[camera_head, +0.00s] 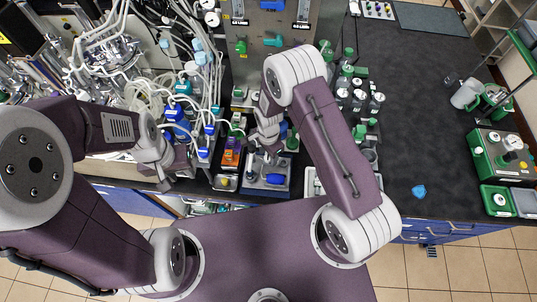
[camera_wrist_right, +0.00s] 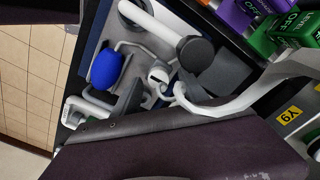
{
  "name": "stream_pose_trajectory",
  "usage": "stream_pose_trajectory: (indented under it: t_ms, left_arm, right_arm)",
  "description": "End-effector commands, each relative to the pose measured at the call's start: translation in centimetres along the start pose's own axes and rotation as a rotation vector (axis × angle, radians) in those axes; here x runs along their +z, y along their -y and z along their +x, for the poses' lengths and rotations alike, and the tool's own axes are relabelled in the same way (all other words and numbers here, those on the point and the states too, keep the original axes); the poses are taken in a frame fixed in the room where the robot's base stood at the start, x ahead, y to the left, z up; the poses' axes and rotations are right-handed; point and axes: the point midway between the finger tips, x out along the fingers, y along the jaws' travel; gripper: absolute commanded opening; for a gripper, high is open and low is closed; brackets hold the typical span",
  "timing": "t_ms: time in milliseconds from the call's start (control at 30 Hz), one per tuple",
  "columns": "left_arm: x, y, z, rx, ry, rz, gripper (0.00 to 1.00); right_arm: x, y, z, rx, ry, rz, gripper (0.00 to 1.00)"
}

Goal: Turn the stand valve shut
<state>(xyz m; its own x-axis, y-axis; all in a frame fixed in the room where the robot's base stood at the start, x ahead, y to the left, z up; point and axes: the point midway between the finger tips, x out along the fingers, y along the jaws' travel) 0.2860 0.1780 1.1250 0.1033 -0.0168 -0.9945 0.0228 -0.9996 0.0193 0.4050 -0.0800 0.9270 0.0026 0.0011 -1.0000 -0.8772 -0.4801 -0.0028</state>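A small stand (camera_head: 254,186) on a blue-grey base sits near the bench's front edge, in the lower middle of the head view. A blue knob (camera_head: 275,179) shows on it. In the right wrist view the blue knob (camera_wrist_right: 107,68) sits beside grey fittings and a white cylinder with a dark round end (camera_wrist_right: 195,53). I cannot tell which part is the valve's handle or how it is turned. My right gripper (camera_head: 264,148) hangs just above the stand and hides part of it. My left gripper (camera_head: 172,172) is left of the stand, near the bench edge. Neither gripper's finger gap shows clearly.
An orange box (camera_head: 231,152) stands close left of the right gripper. Tubing and blue-capped bottles (camera_head: 181,112) crowd the left. Several white-capped bottles (camera_head: 359,95) stand right of my right arm. The dark bench top (camera_head: 430,130) farther right is mostly clear.

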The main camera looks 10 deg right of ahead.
Motion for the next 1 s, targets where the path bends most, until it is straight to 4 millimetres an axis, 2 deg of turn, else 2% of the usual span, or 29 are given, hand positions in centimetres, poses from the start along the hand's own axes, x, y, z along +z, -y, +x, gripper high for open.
stream_pose_trajectory:
  t_ms: [233, 333, 700, 833, 1000]
  left_arm:
    - [0.0, 0.0, 0.0, 0.0, 0.0, 0.0, 0.36]
    - [0.0, 0.0, 0.3, 0.0, 0.0, 0.0, 0.36]
    - [0.2, 0.0, 1.8, 0.0, 0.0, 0.0, 0.36]
    - [0.2, 0.0, 2.0, 0.0, 0.0, 0.0, 0.36]
    - [0.2, 0.0, 1.9, 0.0, 0.0, 0.0, 0.36]
  right_arm:
    - [0.0, -0.1, 0.0, 0.002, 0.0, -0.001, 0.5]
    - [0.0, 0.0, -0.6, 0.001, 0.0, -0.001, 0.5]
    - [0.0, 0.1, -7.4, -0.003, -0.001, -0.001, 0.5]
    - [0.0, 0.0, -8.7, 0.0, 0.0, -0.001, 0.5]
    - [0.1, -0.1, -9.1, 0.002, 0.0, -0.001, 0.5]
